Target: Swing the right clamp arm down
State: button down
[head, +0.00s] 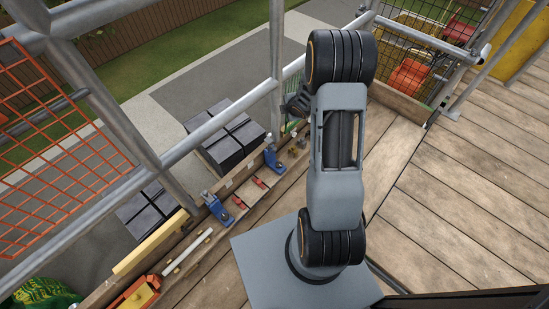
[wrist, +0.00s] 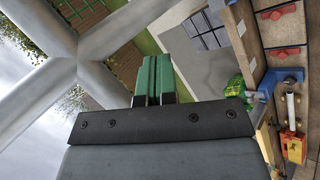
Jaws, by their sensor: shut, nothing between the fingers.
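Two blue clamps stand on the wooden edge board in the head view. The right clamp (head: 273,160) is farther off, near the stacked dark tiles, with a small grey part standing up at its top. The left clamp (head: 218,209) is nearer, and a blue clamp beside a white rod also shows in the wrist view (wrist: 276,80). My gripper (head: 290,126) is mostly hidden behind my arm, close to the right clamp and above it. In the wrist view my gripper's green fingers (wrist: 155,82) are together and empty, apart from the clamp.
Red-handled pieces (head: 241,202) lie between the clamps. A white rod (head: 188,250) and an orange tool (head: 138,295) lie at the lower left. Scaffold rails (head: 210,125) run beyond the board. Dark tiles (head: 228,140) are stacked outside. The plank deck (head: 465,195) at right is clear.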

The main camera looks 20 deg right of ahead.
notch_tip(320, 180, down, 14)
jog(key=n+y+b, duration=0.2)
jog(key=n+b, duration=0.1)
jog(key=b, duration=0.1)
jog(key=n+y+b, duration=0.2)
jog(key=n+y, duration=0.1)
send_near(270, 146)
notch_tip(270, 146, up, 2)
jog(key=s, duration=0.3)
jog(key=shift+d+r, duration=0.25)
jog(key=shift+d, duration=0.05)
jog(key=shift+w, duration=0.1)
jog(key=b+x, duration=0.2)
jog(key=x, duration=0.3)
jog(key=b+x, duration=0.2)
jog(key=x, duration=0.3)
jog(key=shift+w+d, duration=0.15)
jog(key=shift+d, duration=0.1)
